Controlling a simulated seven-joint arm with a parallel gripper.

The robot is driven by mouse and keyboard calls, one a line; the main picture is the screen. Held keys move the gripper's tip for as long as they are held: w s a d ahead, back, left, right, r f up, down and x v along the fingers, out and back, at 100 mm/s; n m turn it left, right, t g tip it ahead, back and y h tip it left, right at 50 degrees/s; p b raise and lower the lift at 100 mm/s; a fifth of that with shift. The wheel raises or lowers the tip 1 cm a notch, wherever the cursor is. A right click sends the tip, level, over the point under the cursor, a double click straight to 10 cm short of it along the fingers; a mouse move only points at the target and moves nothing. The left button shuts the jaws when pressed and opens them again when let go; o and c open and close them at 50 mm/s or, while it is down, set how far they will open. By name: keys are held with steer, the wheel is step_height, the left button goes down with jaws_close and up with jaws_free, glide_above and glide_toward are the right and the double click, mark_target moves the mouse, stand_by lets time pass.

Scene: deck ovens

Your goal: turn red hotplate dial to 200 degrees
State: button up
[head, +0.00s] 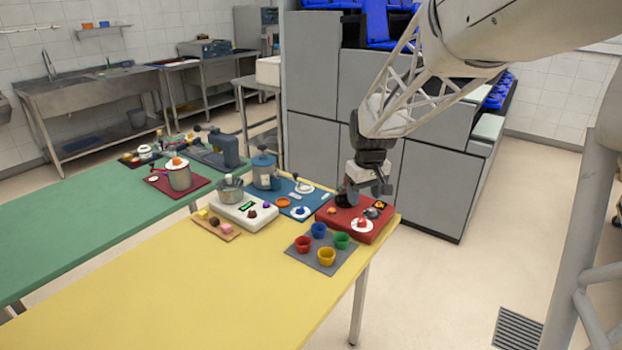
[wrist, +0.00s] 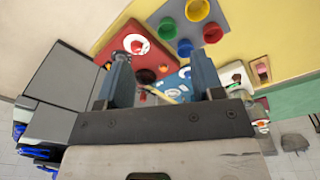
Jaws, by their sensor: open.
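The red hotplate (head: 342,219) is a low red box at the right end of the yellow table; it also shows in the wrist view (wrist: 117,44). A white disc with a red piece on it (head: 362,225) sits on its front part, and the disc shows in the wrist view (wrist: 136,44). I cannot tell whether this is the dial, and no degree marks are readable. My gripper (head: 367,187) is above the back of the hotplate, pointing down. In the wrist view its two fingers (wrist: 163,72) stand wide apart with nothing held between them.
A grey mat (head: 322,262) with red, blue, green and yellow cups lies in front of the hotplate. A blue board (head: 275,205) and a white scale-like device (head: 245,215) stand to the left. Grey cabinets (head: 370,130) rise behind. The front of the yellow table (head: 190,300) is clear.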

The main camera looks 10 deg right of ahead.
steer(key=n+g, duration=0.1)
steer(key=n, duration=0.1)
glide_above(362, 220)
step_height(362, 220, down, 13)
steer(key=shift+r, duration=0.1)
steer(key=shift+f, duration=3.9)
steer(key=c, duration=0.9)
